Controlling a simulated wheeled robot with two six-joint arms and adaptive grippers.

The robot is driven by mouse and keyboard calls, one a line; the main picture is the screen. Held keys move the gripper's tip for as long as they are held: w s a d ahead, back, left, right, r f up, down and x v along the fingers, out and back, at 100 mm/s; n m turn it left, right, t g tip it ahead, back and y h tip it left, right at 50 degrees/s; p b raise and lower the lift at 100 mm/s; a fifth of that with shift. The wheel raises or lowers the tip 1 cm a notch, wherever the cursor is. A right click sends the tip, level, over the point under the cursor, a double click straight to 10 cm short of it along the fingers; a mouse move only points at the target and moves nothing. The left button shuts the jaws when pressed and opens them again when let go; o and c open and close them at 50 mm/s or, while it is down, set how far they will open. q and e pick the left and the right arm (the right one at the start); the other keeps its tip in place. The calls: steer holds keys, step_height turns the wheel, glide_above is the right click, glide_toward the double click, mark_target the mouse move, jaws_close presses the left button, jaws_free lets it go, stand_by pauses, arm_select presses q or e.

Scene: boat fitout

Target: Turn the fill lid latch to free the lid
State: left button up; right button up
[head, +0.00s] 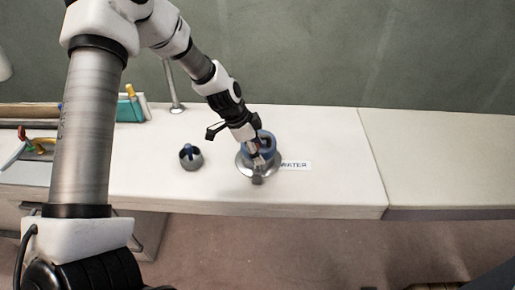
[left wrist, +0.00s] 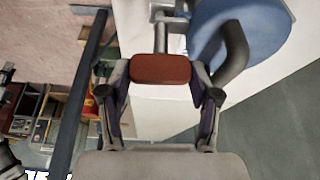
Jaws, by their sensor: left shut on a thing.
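The fill lid (head: 267,137) is blue with a dark handle and sits on a round metal fitting on the white counter. It also shows at the upper right of the left wrist view (left wrist: 262,28). The latch has a red-brown grip (left wrist: 160,68) on a grey metal stem, beside the lid. My left gripper (head: 257,161) reaches down over the front of the fitting. In the left wrist view, its two fingers are shut on the latch's red grip, one on each side. The gripper hides part of the lid and latch in the head view. My right gripper is not in view.
A "WATER" label (head: 295,165) lies right of the fitting. A metal post (head: 174,88) and a green box (head: 130,109) are behind on the left. The counter's right side is clear.

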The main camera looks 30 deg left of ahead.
arm_select(q)
steer(key=shift+r+n+t+y+p, duration=0.15)
steer(key=shift+n+t+y+p, duration=0.15)
steer(key=shift+n+p, duration=0.6)
steer(key=n+p, duration=0.1)
steer(key=n, duration=0.1)
steer(key=shift+n+t+y+p, duration=0.3)
steer(key=shift+n+y+p, duration=0.05)
steer(key=shift+n+y, duration=0.05)
steer(key=n+y+p, duration=0.1)
steer(key=n+p, duration=0.1)
steer(key=p, duration=0.1)
steer(key=n+y+p, duration=0.1)
steer(key=n+p, duration=0.2)
steer(key=shift+r+n+t, duration=0.1)
steer(key=shift+n+t, duration=0.2)
steer(key=n+y+p, duration=0.1)
steer(key=n+p, duration=0.3)
steer(key=shift+n+y, duration=0.4)
steer(key=shift+f+n+y+p, duration=0.2)
steer(key=shift+n+y+p, duration=0.1)
steer(key=shift+n+p, duration=0.5)
steer(key=shift+f, duration=0.1)
steer(key=o, duration=0.9)
steer(key=shift+c, duration=0.2)
